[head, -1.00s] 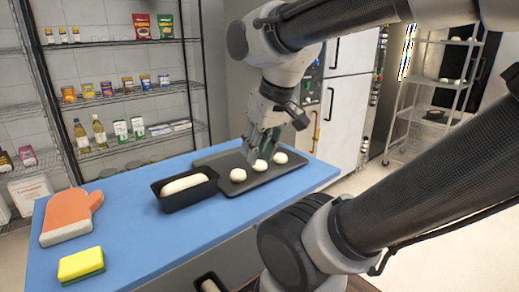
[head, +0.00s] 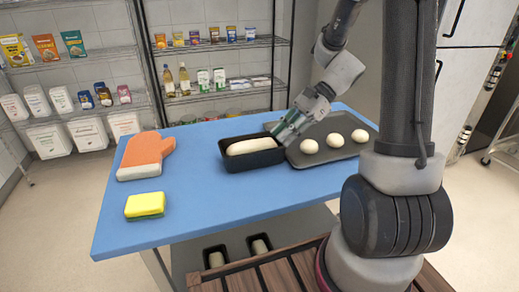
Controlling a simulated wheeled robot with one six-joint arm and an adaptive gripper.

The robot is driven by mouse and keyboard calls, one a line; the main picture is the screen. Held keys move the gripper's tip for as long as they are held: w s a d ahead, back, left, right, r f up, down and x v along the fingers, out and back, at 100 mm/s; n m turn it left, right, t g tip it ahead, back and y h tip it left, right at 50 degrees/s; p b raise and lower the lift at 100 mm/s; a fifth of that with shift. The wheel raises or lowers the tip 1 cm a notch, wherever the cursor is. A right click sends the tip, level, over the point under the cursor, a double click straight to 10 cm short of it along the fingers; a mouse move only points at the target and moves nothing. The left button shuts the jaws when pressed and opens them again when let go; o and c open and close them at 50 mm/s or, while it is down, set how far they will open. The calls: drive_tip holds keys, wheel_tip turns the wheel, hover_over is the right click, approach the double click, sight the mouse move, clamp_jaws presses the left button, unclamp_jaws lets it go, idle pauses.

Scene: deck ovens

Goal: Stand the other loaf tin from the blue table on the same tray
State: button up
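A black loaf tin (head: 252,161) with pale dough (head: 250,146) stands upright on the blue table (head: 190,208). My gripper (head: 283,134) is at the tin's right end, close to its rim, pointing down and left. Whether it touches the tin, and whether its fingers are open, I cannot tell. A dark flat tray (head: 345,151) with several dough balls (head: 309,146) lies right of the tin on the same table.
An orange oven mitt (head: 143,155) and a yellow-green sponge (head: 145,205) lie on the table's left part. A wooden slatted surface (head: 275,272) is at the bottom. Wire shelves (head: 215,92) with goods stand behind the table. The table's front middle is clear.

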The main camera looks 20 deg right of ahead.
sight(262, 151)
drive_tip(key=w, duration=0.1)
drive_tip(key=w+f+m, duration=0.1)
drive_tip(key=w+f+m+y, duration=0.1)
drive_tip(key=shift+d+f, duration=0.1)
drive_tip(key=shift+d, duration=0.2)
drive_tip(key=shift+w+f+t, duration=0.15)
drive_tip(key=shift+f+t, duration=0.1)
drive_tip(key=shift+t, duration=0.05)
drive_tip(key=x, duration=0.7)
drive_tip(key=shift+a+f, duration=0.15)
drive_tip(key=shift+a, duration=0.1)
clamp_jaws()
